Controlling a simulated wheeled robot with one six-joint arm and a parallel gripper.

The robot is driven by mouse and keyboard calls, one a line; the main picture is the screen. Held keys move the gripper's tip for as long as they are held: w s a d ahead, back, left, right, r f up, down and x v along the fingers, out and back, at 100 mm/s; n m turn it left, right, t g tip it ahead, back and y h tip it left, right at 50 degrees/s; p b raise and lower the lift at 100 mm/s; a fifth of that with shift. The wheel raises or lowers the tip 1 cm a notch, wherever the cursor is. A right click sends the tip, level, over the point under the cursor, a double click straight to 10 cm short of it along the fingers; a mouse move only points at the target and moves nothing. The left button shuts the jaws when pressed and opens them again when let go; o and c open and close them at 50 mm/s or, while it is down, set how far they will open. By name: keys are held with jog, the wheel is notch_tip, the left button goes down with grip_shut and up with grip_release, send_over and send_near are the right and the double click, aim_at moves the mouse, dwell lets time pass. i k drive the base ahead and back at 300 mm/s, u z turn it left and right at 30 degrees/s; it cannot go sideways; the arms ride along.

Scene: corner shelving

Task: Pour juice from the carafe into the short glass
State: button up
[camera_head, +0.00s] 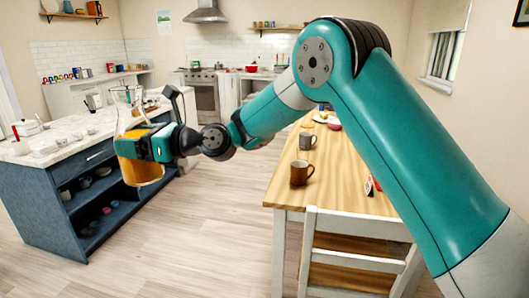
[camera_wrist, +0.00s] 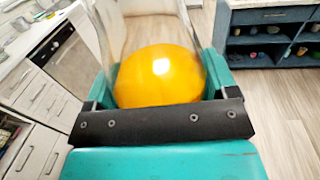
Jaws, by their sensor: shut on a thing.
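A clear glass carafe (camera_head: 142,172) with orange juice in its lower part is held upright in the head view, left of centre. My gripper (camera_head: 142,145) is shut around the carafe, in the air in front of the blue kitchen island. In the wrist view the carafe's glass (camera_wrist: 150,30) and the orange juice (camera_wrist: 160,75) show between the teal fingers of my gripper.
The blue island (camera_head: 50,215) has a pale top with several small dishes and open shelves. Bare floor (camera_head: 200,230) lies between.

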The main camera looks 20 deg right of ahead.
aim_at(303, 156)
jog(key=u, duration=0.8)
jog(key=i, duration=2.85)
jog(key=z, duration=3.5)
jog(key=i, duration=0.2)
